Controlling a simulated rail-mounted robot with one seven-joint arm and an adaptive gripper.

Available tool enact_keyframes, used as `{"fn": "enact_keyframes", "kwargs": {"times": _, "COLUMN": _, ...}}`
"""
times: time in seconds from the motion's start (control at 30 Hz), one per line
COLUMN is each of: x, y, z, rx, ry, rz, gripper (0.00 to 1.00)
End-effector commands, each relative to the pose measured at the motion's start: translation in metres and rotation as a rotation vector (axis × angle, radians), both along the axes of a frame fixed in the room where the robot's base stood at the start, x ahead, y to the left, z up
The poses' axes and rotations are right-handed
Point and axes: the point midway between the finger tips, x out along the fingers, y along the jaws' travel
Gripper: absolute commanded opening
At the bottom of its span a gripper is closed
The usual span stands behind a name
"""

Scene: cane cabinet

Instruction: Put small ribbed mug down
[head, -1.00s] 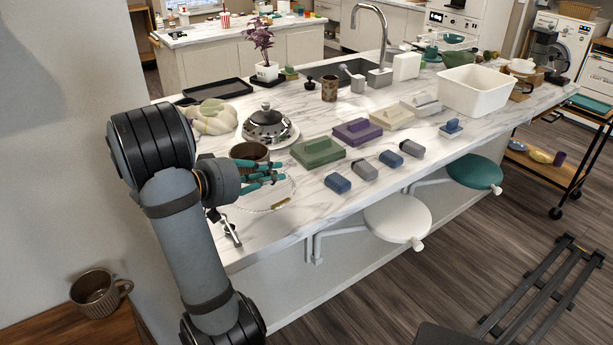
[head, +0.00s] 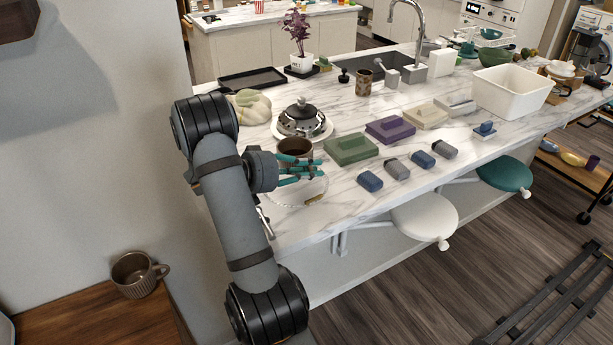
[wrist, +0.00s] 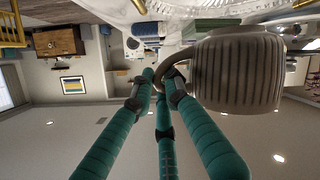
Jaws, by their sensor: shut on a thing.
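The held small ribbed mug (head: 295,149), brown and round, is at my gripper (head: 298,169) over the left end of the marble counter (head: 330,195). In the wrist view, its ribbed side (wrist: 238,72) fills the upper right, and its handle lies among the teal fingertips of my gripper (wrist: 160,88). The gripper is shut on it. The fingers partly hide the mug in the head view, and I cannot tell whether its base touches the counter. A second brown ribbed mug (head: 135,276) stands upright on the wooden cabinet top (head: 85,318) at lower left.
Close to the held mug are a domed silver dish (head: 302,122), a green box (head: 350,149) and a beaded string (head: 315,202). A pale gourd (head: 248,106) lies behind. The wooden top has free room around its mug.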

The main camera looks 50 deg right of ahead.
Motion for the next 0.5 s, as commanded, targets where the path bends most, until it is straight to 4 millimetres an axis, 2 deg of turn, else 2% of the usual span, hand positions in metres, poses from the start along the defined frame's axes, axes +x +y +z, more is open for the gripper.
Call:
{"fn": "enact_keyframes", "kwargs": {"times": 0.1, "x": 0.011, "y": 0.002, "z": -0.004, "rx": -0.003, "ry": -0.003, "rz": -0.001, "gripper": 0.0}}
{"fn": "enact_keyframes", "kwargs": {"times": 0.27, "x": 0.014, "y": 0.003, "z": -0.012, "rx": -0.003, "ry": -0.001, "rz": -0.001, "gripper": 0.0}}
{"fn": "enact_keyframes", "kwargs": {"times": 0.5, "x": 0.014, "y": 0.003, "z": -0.042, "rx": -0.002, "ry": 0.0, "rz": 0.0, "gripper": 0.0}}
